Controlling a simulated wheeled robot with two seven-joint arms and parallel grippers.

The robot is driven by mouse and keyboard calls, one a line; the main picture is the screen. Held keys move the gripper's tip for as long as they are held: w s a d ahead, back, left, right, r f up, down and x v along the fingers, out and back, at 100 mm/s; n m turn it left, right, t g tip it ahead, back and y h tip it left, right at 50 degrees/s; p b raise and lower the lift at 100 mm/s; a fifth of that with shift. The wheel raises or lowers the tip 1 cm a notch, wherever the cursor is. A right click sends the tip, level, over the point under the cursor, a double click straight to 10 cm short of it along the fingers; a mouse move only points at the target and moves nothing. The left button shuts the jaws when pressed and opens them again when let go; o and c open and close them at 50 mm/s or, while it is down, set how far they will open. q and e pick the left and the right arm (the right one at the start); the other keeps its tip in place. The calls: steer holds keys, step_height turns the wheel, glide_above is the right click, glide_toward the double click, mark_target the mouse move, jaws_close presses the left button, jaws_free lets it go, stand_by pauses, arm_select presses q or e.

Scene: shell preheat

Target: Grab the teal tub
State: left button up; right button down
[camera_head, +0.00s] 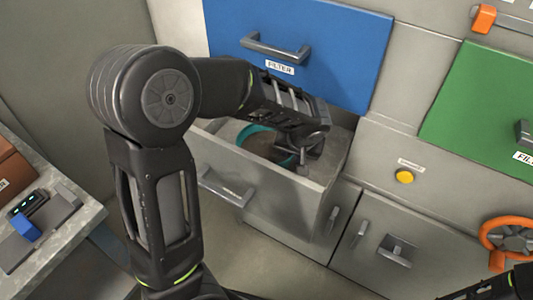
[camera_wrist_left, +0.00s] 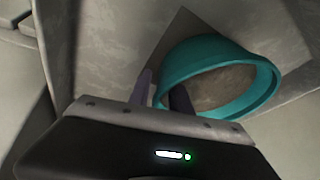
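The teal tub (camera_head: 258,133) is a round, open tub with a brownish inside, sitting in the pulled-out grey drawer. In the head view my left gripper (camera_head: 308,152) reaches into the drawer at the tub's right side and hides part of it. In the left wrist view the tub (camera_wrist_left: 266,88) is just beyond my left gripper's fingers (camera_wrist_left: 164,92). The fingers are apart, one outside the rim's left side and one overlapping the tub's inside. I cannot tell whether either touches the rim. Of my right arm, only a part shows at the bottom right.
The grey drawer (camera_head: 262,196) stands open below a blue front (camera_head: 325,40) labelled FILTER. A green front (camera_head: 485,100), a yellow button (camera_head: 404,177) and an orange wheel (camera_head: 490,238) are to the right. A side table (camera_head: 88,214) with small items is at the left.

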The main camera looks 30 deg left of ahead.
arm_select(q)
jaws_close()
stand_by(1.1)
